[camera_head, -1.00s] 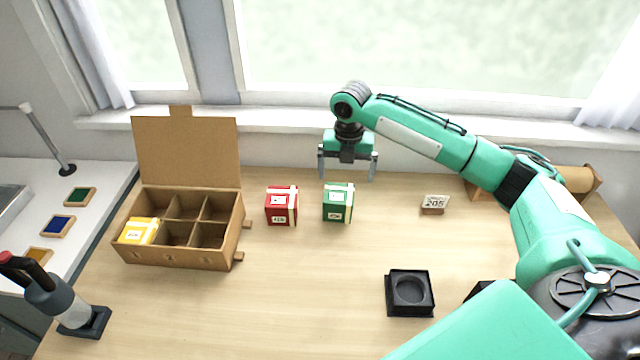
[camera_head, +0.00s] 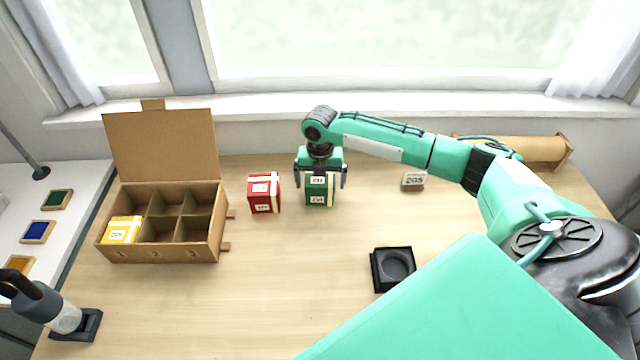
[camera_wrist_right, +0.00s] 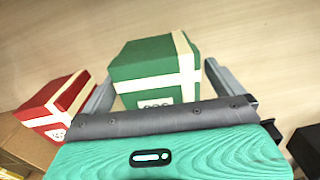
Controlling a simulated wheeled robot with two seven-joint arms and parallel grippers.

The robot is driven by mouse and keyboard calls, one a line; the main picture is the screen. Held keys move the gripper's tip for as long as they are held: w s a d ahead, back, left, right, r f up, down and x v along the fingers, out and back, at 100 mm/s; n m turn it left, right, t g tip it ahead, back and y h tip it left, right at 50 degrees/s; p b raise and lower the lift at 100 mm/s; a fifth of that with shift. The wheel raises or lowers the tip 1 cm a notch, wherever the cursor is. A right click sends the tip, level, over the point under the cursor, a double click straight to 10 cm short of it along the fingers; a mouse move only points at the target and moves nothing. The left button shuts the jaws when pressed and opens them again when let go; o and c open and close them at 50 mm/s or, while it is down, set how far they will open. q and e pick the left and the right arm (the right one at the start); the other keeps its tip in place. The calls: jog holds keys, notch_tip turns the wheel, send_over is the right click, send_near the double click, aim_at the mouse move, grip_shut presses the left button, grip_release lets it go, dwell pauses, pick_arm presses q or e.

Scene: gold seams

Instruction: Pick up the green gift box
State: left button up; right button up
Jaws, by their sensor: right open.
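The green gift box (camera_head: 319,193) with a cream ribbon and a white label stands on the table right of the red gift box. My right gripper (camera_head: 321,182) is directly above it, pointing down, with one finger on each side of the box. In the right wrist view the green box (camera_wrist_right: 155,70) sits between the open fingers of the right gripper (camera_wrist_right: 160,90), with a gap visible near the fingers. Whether a finger touches it I cannot tell. My left gripper is not in view.
The red gift box (camera_head: 263,193) stands close on the left. A cardboard crate (camera_head: 165,250) with compartments holds a yellow box (camera_head: 122,230). A number sign (camera_head: 414,180) reading 205 and a black holder (camera_head: 392,268) stand to the right. The table front middle is clear.

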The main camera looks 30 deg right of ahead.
jog(key=shift+f, duration=1.35)
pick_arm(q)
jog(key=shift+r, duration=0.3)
pick_arm(e)
jog(key=c, duration=1.2)
jog(key=shift+r, duration=0.1)
jog(key=shift+c, duration=0.2)
